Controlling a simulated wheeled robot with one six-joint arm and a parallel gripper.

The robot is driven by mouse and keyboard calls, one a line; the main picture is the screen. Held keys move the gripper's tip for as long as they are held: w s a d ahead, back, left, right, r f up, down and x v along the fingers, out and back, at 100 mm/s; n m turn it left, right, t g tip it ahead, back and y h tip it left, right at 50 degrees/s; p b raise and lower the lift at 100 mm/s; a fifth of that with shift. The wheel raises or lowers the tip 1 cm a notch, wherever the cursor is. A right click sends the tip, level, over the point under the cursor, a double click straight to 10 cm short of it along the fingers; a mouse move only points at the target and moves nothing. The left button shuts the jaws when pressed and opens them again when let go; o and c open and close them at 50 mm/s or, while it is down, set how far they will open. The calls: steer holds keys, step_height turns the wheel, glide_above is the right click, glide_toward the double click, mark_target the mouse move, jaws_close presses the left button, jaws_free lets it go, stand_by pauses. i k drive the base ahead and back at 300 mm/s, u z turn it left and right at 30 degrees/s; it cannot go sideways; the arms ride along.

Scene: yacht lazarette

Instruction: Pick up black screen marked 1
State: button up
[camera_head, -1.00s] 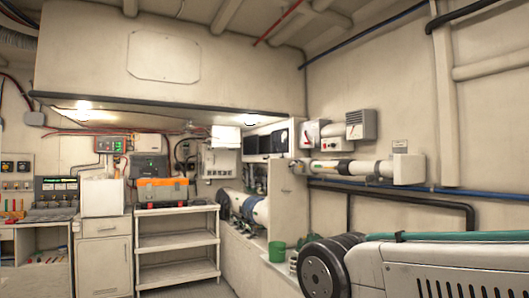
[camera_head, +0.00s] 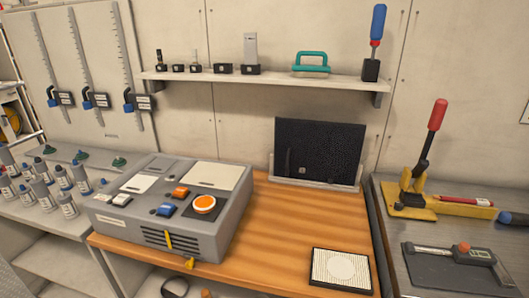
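A black screen (camera_head: 322,150) stands upright, leaning slightly back, at the rear of the wooden bench (camera_head: 285,228). Its lower edge sits in a pale holder (camera_head: 315,183). A small light mark shows near its lower left, too small to read. My gripper is not in the head view, so I cannot see what it holds.
A grey console (camera_head: 180,205) with orange and blue buttons stands left of the screen. A shelf (camera_head: 270,79) with small tools hangs above. A red-handled press (camera_head: 420,180) stands right. Bench wood between is clear.

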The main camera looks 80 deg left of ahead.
mark_target(328, 151)
steer(key=u, duration=3.15)
steer(key=i, duration=0.55)
steer(key=z, duration=1.4)
